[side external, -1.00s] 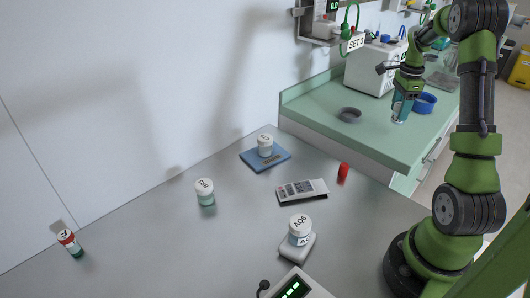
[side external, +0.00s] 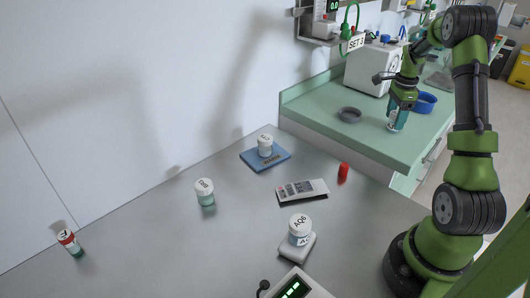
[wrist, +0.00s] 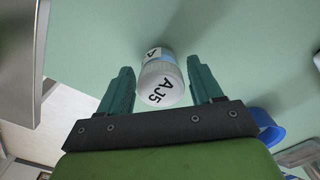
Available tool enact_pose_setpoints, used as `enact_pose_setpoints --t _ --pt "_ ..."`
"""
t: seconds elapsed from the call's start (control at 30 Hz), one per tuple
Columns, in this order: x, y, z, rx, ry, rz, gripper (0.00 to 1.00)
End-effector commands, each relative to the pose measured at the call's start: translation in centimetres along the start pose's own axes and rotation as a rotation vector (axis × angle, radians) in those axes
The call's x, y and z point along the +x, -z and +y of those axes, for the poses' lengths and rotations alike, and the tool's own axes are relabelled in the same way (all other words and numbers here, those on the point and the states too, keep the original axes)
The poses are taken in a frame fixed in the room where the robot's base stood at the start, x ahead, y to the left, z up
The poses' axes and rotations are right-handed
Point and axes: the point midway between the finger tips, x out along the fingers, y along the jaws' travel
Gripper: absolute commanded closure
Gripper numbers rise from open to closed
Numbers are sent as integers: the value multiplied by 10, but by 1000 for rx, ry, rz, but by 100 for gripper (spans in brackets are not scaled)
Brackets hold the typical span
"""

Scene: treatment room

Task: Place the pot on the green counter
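The pot (wrist: 168,74), a small clear-walled jar with a white lid marked AJ5 and a blue label, is between my gripper's teal fingers in the wrist view. In the side view the pot (side external: 394,122) is low at the green counter (side external: 385,145), near its right front edge, and appears to stand on it. My gripper (side external: 396,113) points down around the pot. In the wrist view my gripper (wrist: 160,80) shows narrow gaps between both fingers and the pot, so it looks open. The pot's base is hidden from the wrist camera.
A blue dish (side external: 426,102) is close on the pot's right, and a grey ring-shaped dish (side external: 349,115) lies to its left. A white box (side external: 370,70) stands behind. Several lidded jars, including AQ6 (side external: 300,228), and a red cap (side external: 343,170) are on the metal table.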

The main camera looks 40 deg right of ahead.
Motion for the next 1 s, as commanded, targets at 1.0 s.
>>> enact_pose_setpoints --t 1.0 --pt "-112 0 -1 -1 3 1 25"
